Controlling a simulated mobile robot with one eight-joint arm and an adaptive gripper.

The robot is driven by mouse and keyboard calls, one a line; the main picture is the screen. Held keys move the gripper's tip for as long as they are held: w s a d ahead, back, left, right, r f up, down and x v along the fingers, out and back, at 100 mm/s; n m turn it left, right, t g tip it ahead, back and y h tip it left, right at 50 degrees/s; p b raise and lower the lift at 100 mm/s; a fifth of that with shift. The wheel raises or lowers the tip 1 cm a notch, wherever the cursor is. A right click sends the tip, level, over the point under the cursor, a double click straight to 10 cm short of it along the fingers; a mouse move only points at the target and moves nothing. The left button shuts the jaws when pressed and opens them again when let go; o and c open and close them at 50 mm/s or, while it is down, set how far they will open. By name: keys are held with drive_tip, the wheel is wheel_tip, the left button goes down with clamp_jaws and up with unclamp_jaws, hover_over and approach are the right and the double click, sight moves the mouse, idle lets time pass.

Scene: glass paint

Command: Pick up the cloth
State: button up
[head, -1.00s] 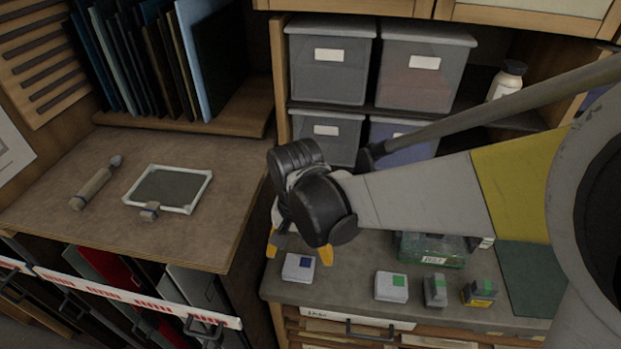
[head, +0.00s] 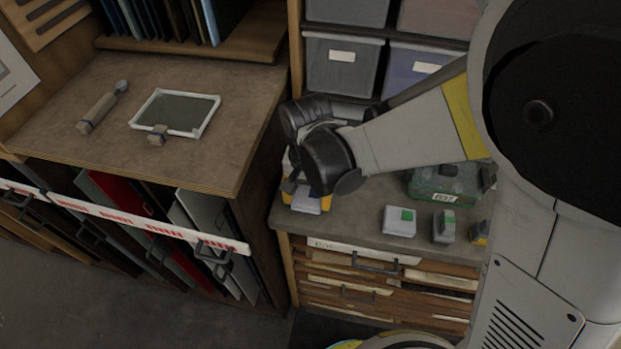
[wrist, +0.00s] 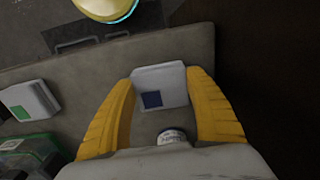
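A pale, flat folded square with a blue patch, which looks like the cloth, lies on the grey counter (head: 350,226) near its left end. It shows in the head view (head: 306,204), partly hidden by my gripper, and clearly in the wrist view (wrist: 160,88). My gripper (head: 306,200) points down over it. In the wrist view, the yellow fingers (wrist: 158,82) are spread, one at each side of the square. They are very close to its edges; I cannot tell whether they touch.
A similar pale block with a green patch (head: 399,221), a grey block (head: 444,226) and a green labelled box (head: 447,183) stand to the right. A small round-topped container (wrist: 172,137) is close behind the square. A wooden cabinet (head: 262,135) rises at left.

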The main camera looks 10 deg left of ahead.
sight(307, 198)
drive_tip(key=shift+r, duration=0.1)
drive_tip(key=shift+c, duration=0.2)
wheel_tip(307, 198, up, 4)
drive_tip(key=shift+r+p, duration=0.1)
drive_tip(key=shift+p, duration=0.6)
drive_tip(key=d+r+p, duration=0.2)
drive_tip(key=d+r, duration=0.4)
drive_tip(key=d, duration=0.5)
drive_tip(key=shift+s+d+r, duration=0.35)
drive_tip(key=shift+s, duration=0.05)
